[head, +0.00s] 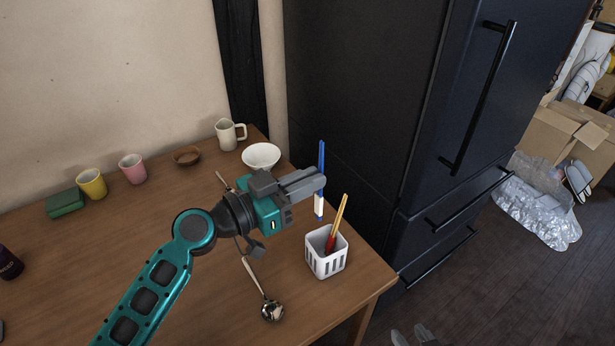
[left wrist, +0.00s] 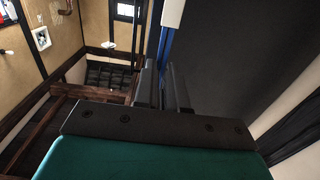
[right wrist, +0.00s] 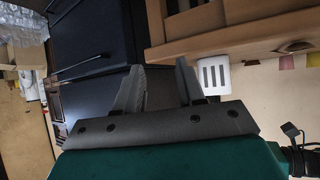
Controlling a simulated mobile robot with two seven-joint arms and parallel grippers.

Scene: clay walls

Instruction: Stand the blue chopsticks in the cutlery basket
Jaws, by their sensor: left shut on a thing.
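The blue chopsticks (head: 321,160) are close to upright, with white lower ends, in the head view. My left gripper (head: 318,183) is shut on them; they also show between its fingers in the left wrist view (left wrist: 164,48). Their lower ends appear just above the far rim of the white slotted cutlery basket (head: 325,264), apart from it. The basket stands near the table's right corner and shows in the right wrist view (right wrist: 215,76). My right gripper (right wrist: 160,82) is open and empty; what look like its fingertips show at the head view's bottom edge.
Red-and-yellow chopsticks (head: 338,219) lean in the basket. A ladle (head: 270,307) lies left of it. A white bowl (head: 261,156), a cream mug (head: 230,134), a brown dish (head: 187,156) and pink (head: 132,168) and yellow cups (head: 92,183) stand behind. A dark fridge (head: 420,110) borders the table's right.

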